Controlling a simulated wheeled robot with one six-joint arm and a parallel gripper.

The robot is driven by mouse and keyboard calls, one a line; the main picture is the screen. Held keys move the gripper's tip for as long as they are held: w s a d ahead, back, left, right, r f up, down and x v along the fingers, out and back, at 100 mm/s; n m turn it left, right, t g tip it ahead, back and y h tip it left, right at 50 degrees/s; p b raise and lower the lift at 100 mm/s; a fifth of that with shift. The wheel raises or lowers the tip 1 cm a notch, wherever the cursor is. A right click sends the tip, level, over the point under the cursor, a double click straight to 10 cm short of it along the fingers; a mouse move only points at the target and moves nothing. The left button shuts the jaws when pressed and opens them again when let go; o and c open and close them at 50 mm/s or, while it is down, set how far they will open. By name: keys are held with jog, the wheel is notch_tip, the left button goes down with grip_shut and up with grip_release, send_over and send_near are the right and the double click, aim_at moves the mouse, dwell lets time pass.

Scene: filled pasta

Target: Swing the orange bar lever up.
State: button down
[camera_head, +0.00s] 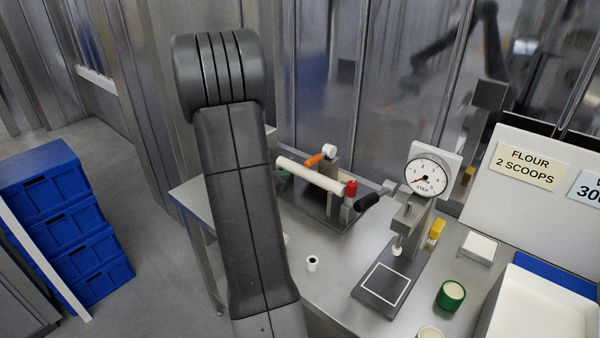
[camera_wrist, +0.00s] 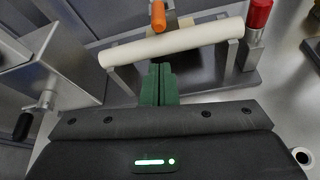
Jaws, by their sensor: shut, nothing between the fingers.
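The orange bar lever (camera_head: 317,158) shows in the head view on the machine at the back of the bench, beside a white round piece. In the wrist view the orange lever (camera_wrist: 158,16) stands at the top, beyond a long white roller (camera_wrist: 175,42). My gripper (camera_wrist: 158,72) has green fingers pressed together, with nothing between them. Its tips are at the near side of the roller, apart from the lever in the picture; whether they touch the roller I cannot tell. In the head view my arm hides most of the gripper.
A red-topped post (camera_head: 351,190) stands at the roller's right end. A small white cylinder (camera_head: 312,263) and a green-rimmed cup (camera_head: 450,295) are on the bench. Blue crates (camera_head: 70,220) are stacked at left.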

jog(key=p+x, duration=0.3)
jog(key=x, duration=0.7)
dwell(0.4)
